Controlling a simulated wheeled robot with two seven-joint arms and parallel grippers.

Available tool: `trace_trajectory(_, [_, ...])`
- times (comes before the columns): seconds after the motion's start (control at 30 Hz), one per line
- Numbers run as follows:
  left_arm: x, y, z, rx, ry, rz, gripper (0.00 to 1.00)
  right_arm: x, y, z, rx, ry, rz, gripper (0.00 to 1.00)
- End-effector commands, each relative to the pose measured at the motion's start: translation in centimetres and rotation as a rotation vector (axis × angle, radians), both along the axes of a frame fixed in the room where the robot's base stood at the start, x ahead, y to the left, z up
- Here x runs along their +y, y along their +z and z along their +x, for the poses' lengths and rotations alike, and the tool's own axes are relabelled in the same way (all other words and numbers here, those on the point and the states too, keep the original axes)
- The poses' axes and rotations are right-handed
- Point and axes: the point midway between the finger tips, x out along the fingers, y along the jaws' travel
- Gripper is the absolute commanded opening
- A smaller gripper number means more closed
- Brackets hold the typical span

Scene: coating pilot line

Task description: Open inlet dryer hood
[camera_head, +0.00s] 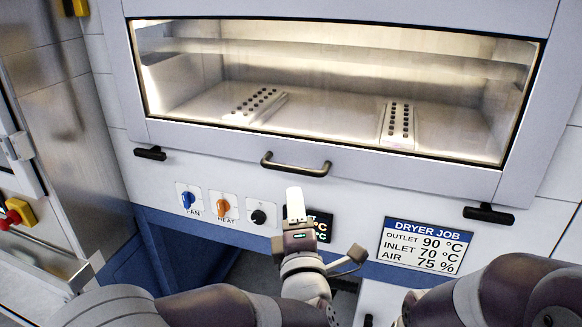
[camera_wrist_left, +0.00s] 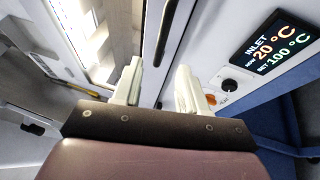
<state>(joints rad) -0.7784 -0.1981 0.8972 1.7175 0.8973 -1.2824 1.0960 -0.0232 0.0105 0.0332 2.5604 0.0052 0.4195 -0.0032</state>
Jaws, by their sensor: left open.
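The inlet dryer hood (camera_head: 370,165) is a pale panel with a wide glass window (camera_head: 330,80), and it looks closed. A dark bar handle (camera_head: 295,168) sits at the middle of its lower edge. My left gripper (camera_head: 295,205) is just below the handle in the head view, fingers pointing up toward it. In the left wrist view its two white fingers (camera_wrist_left: 158,78) are apart with nothing between them. A dark bar, apparently the handle (camera_wrist_left: 165,38), shows beyond the gap. Contact with the handle is not visible. My right gripper is out of view.
Below the hood are a blue fan knob (camera_head: 188,200), an orange heat knob (camera_head: 223,206) and a black knob (camera_head: 258,217). The inlet display (camera_wrist_left: 272,45) reads 20 °C, set 100 °C. A dryer job sign (camera_head: 424,246) is at right. Black latches (camera_head: 150,153) (camera_head: 489,215) flank the hood.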

Motion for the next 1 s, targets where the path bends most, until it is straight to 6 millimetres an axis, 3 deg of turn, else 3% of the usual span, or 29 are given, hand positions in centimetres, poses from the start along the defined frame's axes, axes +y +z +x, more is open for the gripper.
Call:
trace_trajectory(0.2, [0.6, 1.4, 5.6, 0.003, 0.004, 0.004, 0.42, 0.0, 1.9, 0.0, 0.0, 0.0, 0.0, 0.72])
trace_trajectory(0.4, [0.9, 1.9, 9.3, 0.003, 0.001, 0.005, 0.42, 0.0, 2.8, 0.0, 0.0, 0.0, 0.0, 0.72])
trace_trajectory(0.6, [0.9, 2.0, 10.6, 0.003, -0.001, 0.005, 0.42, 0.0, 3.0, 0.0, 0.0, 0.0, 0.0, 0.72])
trace_trajectory(0.87, [0.9, 1.9, 10.7, 0.003, -0.002, 0.006, 0.42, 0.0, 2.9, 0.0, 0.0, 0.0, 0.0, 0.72])
trace_trajectory(1.0, [0.9, 2.0, 10.7, 0.003, -0.002, 0.006, 0.0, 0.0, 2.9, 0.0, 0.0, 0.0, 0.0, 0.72])
